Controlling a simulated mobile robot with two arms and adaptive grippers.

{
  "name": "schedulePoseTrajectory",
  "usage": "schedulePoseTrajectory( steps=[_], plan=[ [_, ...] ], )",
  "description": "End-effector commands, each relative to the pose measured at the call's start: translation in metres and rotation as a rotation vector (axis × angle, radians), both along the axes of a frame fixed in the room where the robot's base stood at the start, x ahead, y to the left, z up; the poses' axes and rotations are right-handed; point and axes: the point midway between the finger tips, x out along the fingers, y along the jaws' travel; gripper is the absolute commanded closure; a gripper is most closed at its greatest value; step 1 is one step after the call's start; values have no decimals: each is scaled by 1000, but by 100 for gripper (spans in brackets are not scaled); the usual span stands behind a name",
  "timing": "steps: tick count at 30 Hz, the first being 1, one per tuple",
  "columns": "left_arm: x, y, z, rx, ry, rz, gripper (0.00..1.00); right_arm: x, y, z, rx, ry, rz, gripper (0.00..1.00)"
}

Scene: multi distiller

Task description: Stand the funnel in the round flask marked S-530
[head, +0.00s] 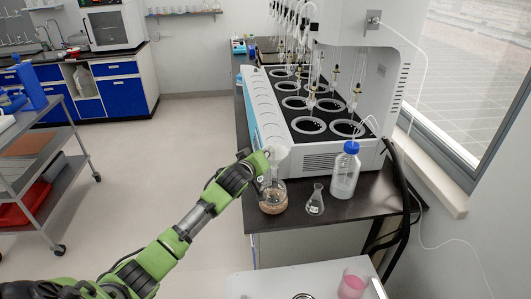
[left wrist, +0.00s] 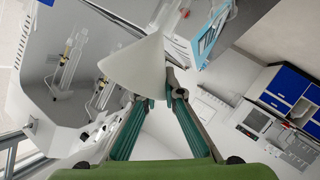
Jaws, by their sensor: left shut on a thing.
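The white funnel (head: 278,153) is held above the bench by my left gripper (head: 264,160). In the left wrist view the funnel's pale cone (left wrist: 138,68) sits between the green fingertips of my left gripper (left wrist: 152,97), which are shut on it. The flask's mark is too small to read. My right gripper is not in view.
A small conical flask (head: 316,203) stands just right of the round flask. A blue-capped bottle (head: 345,170) stands behind it. The large white distiller (head: 325,160) fills the bench behind. A pink-filled beaker (head: 352,284) stands on a white surface in front.

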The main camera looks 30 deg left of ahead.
Motion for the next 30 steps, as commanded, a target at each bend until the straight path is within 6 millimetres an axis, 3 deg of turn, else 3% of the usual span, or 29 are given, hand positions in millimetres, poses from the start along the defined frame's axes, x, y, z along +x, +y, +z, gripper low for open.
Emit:
schedulePoseTrajectory(
  steps=[21,22,24,30],
  plan=[
    [0,0,-9,0,0,0,100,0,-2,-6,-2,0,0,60],
    [0,0,-9,0,0,0,84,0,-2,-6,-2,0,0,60],
    [0,0,-9,0,0,0,72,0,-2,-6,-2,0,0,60],
    [0,0,-9,0,0,0,72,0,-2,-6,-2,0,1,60]
  ],
)
